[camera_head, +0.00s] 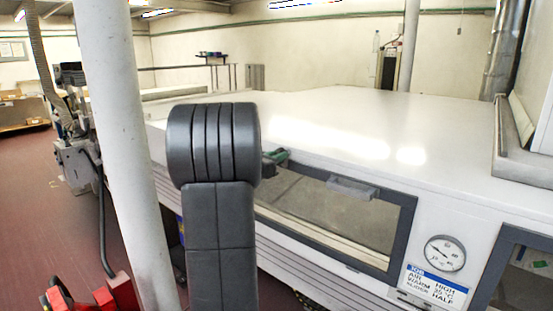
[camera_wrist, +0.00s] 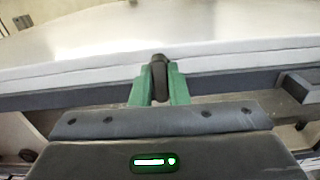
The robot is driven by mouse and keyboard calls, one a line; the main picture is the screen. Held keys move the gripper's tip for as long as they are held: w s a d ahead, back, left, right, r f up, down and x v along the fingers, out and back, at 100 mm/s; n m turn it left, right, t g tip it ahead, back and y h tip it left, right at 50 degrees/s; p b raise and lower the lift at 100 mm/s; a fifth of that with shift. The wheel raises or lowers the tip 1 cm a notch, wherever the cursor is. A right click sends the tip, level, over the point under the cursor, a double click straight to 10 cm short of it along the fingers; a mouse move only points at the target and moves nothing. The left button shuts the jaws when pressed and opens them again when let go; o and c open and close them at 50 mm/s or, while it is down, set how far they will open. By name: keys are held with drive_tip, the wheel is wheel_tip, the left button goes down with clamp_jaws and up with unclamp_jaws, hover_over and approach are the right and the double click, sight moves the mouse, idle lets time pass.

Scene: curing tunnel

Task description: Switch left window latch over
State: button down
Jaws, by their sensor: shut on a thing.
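My gripper (camera_head: 277,157) is at the upper left of the left window's grey frame (camera_head: 403,222), mostly hidden in the head view by my own arm. In the wrist view its two green fingers (camera_wrist: 159,80) are shut on a small dark upright piece, the left window latch (camera_wrist: 158,66). The latch stands at the window's top edge, just below the white tunnel cover.
A grey block-shaped handle (camera_head: 353,188) sits on the same frame to the right; it also shows in the wrist view (camera_wrist: 302,86). Further right are a round dial (camera_head: 445,254), a label (camera_head: 436,287) and a second window. A white post (camera_head: 122,140) stands close at left.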

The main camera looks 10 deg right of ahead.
drive_tip(key=m+b, duration=0.5)
drive_tip(key=b, duration=0.3)
drive_tip(key=m+b, duration=0.6)
drive_tip(key=b, duration=0.3)
drive_tip(key=m+b, duration=0.6)
drive_tip(key=b, duration=0.3)
drive_tip(key=shift+s+d+f, duration=0.15)
drive_tip(key=shift+s+f, duration=0.05)
drive_tip(key=shift+f, duration=0.2)
drive_tip(key=shift+m, duration=0.4)
drive_tip(key=c, duration=1.4)
unclamp_jaws()
drive_tip(key=shift+r, duration=0.1)
drive_tip(key=v, duration=1.3)
drive_tip(key=shift+s+a+b, duration=0.25)
drive_tip(key=shift+a+b, duration=0.05)
